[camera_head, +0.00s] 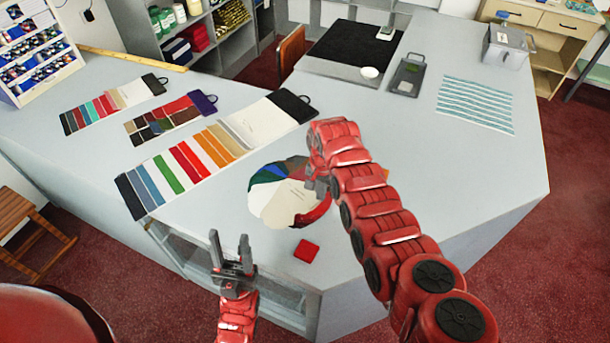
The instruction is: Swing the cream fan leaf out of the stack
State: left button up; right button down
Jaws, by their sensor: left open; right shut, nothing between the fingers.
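The fan stack (265,177) lies on the grey counter, its leaves spread in a round shape with green, blue, cream and red parts showing. The cream fan leaf (279,204) is the large pale one at the front left of the stack. My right gripper (318,190) is at the right part of the stack, shut and empty; its arm hides the stack's right side. I cannot tell whether it touches a leaf. My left gripper (230,250) is open and empty, in front of and to the left of the stack, near the counter's front edge.
A small red square (307,251) lies on the counter in front of the stack. Swatch cards (190,165) lie to the left and behind. A striped teal cloth (476,103), a grey box (505,50) and a black mat (355,45) are further back.

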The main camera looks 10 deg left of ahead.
aim_at(314, 204)
jog(key=shift+s+a+m+p, duration=0.25)
jog(key=shift+s+m+p, duration=0.15)
jog(key=shift+s+m, duration=0.2)
jog(key=shift+s+a+m, duration=0.25)
jog(key=shift+m, duration=0.05)
jog(key=shift+s+a+m, duration=0.35)
jog(key=shift+s+m, duration=0.25)
jog(key=shift+m, duration=0.2)
